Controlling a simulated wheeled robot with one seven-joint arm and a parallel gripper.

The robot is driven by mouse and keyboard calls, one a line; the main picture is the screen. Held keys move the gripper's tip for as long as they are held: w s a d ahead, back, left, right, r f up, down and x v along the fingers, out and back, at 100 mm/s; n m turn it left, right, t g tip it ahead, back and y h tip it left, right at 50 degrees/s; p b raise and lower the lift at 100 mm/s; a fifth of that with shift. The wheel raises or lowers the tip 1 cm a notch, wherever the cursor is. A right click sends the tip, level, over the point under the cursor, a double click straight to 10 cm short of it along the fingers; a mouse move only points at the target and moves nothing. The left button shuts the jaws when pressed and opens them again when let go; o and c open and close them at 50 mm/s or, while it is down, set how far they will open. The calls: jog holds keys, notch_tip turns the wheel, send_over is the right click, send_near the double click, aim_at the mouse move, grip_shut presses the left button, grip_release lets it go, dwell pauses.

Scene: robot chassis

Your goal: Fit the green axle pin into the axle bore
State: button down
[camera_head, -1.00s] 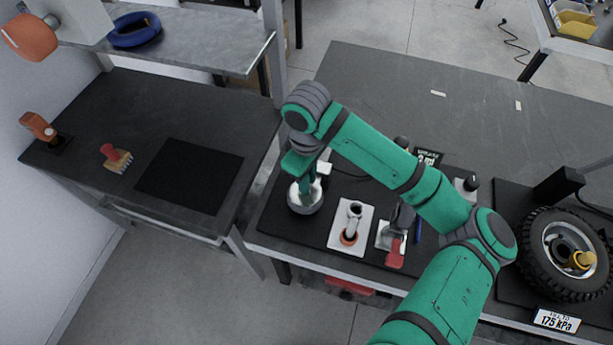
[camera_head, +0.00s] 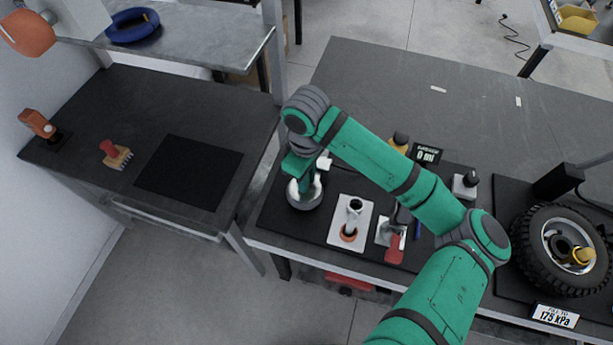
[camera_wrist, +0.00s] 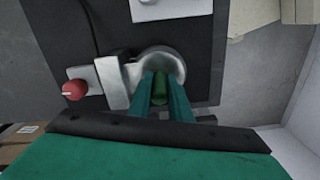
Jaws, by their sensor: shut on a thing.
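My gripper (camera_wrist: 163,82) is shut on the green axle pin (camera_wrist: 160,89), which shows as a short green piece between the two fingers in the wrist view. The fingertips are over or inside the rounded hollow of a pale metal part (camera_wrist: 152,60). In the head view, my gripper (camera_head: 304,186) is down at that round metal part (camera_head: 305,203) on the bench's black mat. The axle bore cannot be made out clearly. The pin's lower end is hidden, so I cannot tell whether it is in the bore.
A red knob (camera_wrist: 74,89) on a pale block stands beside the metal part. A white plate (camera_head: 340,236) with an upright part lies to the right. Further right are a red-handled tool (camera_head: 395,248) and a tyred wheel (camera_head: 530,268).

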jog(key=shift+f, duration=0.15)
jog(key=c, duration=1.5)
grip_release()
jog(key=shift+c, duration=0.2)
notch_tip(320, 180, up, 11)
jog(key=shift+f, duration=0.15)
jog(key=shift+s, duration=0.1)
